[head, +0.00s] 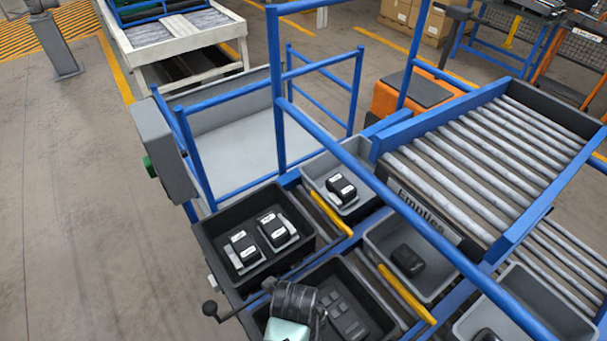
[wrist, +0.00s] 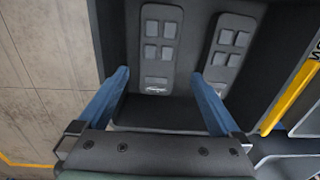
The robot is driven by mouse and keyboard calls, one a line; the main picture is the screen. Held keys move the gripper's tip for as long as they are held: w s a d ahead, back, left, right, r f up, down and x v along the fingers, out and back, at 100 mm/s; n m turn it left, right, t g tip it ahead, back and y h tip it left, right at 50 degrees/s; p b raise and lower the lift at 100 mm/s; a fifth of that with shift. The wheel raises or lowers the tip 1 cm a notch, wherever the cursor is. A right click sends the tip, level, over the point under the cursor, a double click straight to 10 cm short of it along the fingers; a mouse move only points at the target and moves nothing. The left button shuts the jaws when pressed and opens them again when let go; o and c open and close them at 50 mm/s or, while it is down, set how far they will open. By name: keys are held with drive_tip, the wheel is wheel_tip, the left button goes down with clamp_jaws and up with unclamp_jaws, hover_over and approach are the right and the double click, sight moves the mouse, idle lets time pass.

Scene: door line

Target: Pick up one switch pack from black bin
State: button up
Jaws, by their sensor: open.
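The black bin (wrist: 185,113) fills the upper part of the wrist view. Two dark grey switch packs lie in it, each with several raised square buttons: a left switch pack (wrist: 157,60) and a right switch pack (wrist: 229,48). My gripper (wrist: 160,74) is open and empty, its blue fingers spread apart with the left pack's lower end between them in the picture. The height gap cannot be told. In the head view the bin (head: 377,297) is at the bottom centre, with a switch pack (head: 348,322) visible; my arm hides its left part.
Another black bin (head: 212,243) holds black units with white labels. Grey bins (head: 345,213) (head: 425,290) stand to the right, with yellow-edged strips between. Blue rails (head: 400,205) cross above the bins. A roller conveyor (head: 490,165) is at right; open floor (head: 80,220) is at left.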

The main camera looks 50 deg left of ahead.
wheel_tip(320, 180, down, 3)
drive_tip(key=shift+w+r, duration=0.1)
drive_tip(key=shift+r, duration=0.1)
drive_tip(key=shift+a+f, duration=0.15)
drive_tip(key=shift+f, duration=1.15)
drive_tip(key=shift+a+f, duration=0.1)
drive_tip(key=shift+f, duration=1.2)
drive_tip(key=c, duration=1.4)
drive_tip(key=shift+r, duration=0.2)
